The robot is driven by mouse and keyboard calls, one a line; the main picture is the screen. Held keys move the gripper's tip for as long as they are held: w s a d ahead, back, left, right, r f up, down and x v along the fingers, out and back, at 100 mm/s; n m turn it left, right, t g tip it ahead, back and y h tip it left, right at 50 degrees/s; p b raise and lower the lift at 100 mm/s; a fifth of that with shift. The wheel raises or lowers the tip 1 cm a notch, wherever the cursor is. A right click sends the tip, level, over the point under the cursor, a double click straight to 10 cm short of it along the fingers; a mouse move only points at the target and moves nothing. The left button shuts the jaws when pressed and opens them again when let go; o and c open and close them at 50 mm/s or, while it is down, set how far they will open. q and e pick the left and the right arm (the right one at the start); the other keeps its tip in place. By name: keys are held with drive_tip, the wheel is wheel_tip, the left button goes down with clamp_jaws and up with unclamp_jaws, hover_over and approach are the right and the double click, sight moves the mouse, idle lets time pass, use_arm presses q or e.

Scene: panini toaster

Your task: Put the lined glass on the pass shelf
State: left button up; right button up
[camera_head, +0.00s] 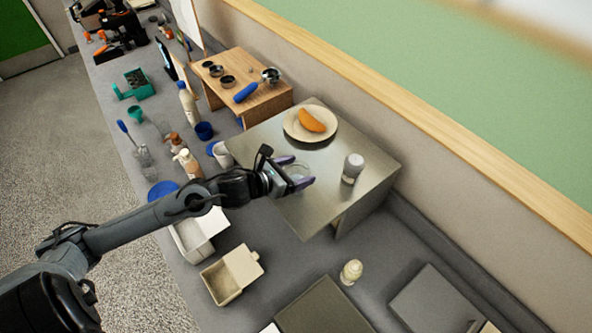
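The pass shelf (290,205) is a raised metal-topped stand in the middle of the head view. My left gripper (295,173) reaches over its left part from the left, its purple-tipped fingers on either side of a clear glass (299,173). The glass fills the gap and looks gripped; its lines are too small to make out. I cannot tell whether its base touches the shelf top. My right gripper is not in view.
On the shelf stand a plate (291,127) with a croissant (311,121) and a grey-topped shaker (352,168). A wooden stand (283,98) is behind. Bottles, cups and an open box (222,284) crowd the counter left of and below the shelf. The shelf's front middle is clear.

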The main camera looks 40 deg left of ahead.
use_arm(q)
drive_tip(key=shift+o, duration=1.4)
drive_tip(key=shift+r, duration=0.15)
